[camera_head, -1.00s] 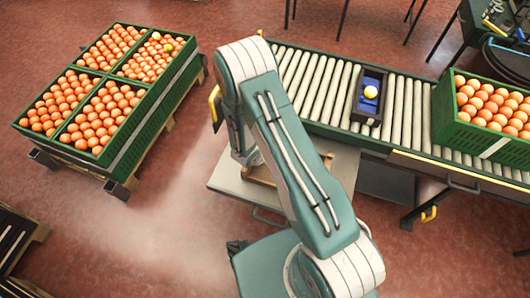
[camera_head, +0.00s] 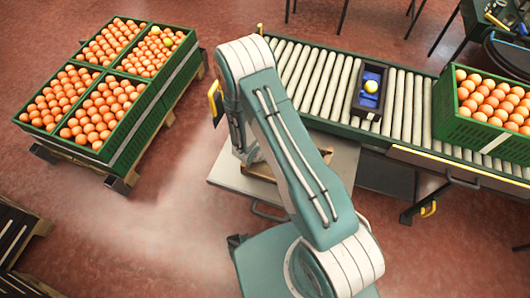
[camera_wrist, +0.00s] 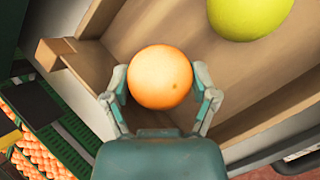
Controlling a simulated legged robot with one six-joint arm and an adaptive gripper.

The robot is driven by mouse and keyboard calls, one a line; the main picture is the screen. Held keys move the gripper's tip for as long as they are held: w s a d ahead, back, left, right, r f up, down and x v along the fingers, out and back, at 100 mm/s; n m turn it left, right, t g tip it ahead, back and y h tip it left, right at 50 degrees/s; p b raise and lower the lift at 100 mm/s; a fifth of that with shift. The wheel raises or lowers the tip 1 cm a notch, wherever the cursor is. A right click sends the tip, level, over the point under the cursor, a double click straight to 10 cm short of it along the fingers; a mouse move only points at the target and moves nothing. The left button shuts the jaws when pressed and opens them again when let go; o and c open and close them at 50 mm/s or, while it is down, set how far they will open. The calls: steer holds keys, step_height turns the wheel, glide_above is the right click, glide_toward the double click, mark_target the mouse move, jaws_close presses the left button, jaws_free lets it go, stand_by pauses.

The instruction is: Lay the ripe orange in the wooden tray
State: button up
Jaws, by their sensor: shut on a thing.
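The ripe orange (camera_wrist: 160,77) is between the two fingers of my gripper (camera_wrist: 162,92) in the wrist view, and the fingers press on its sides. It is in front of the wooden tray (camera_wrist: 120,32), whose floor and walls fill much of that view. I cannot tell whether the orange touches the tray floor. A larger yellow-green fruit (camera_wrist: 248,12) shows inside the tray at the top edge. In the head view my arm hides the gripper, the orange and most of the tray; only part of the tray's edge (camera_head: 262,172) shows.
A roller conveyor (camera_head: 320,75) carries a dark blue box (camera_head: 368,108) with a pale yellow fruit (camera_head: 371,87). A green crate of oranges (camera_head: 460,128) stands at its right. Several green crates of oranges (camera_head: 125,160) stand on a pallet at left. The floor between is clear.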

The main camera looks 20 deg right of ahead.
steer(key=shift+f, duration=0.5)
stand_by(0.5)
steer(key=o, duration=1)
steer(key=shift+o, duration=0.2)
steer(key=shift+r, duration=0.15)
steer(key=shift+r, duration=3.85)
steer(key=shift+r, duration=0.1)
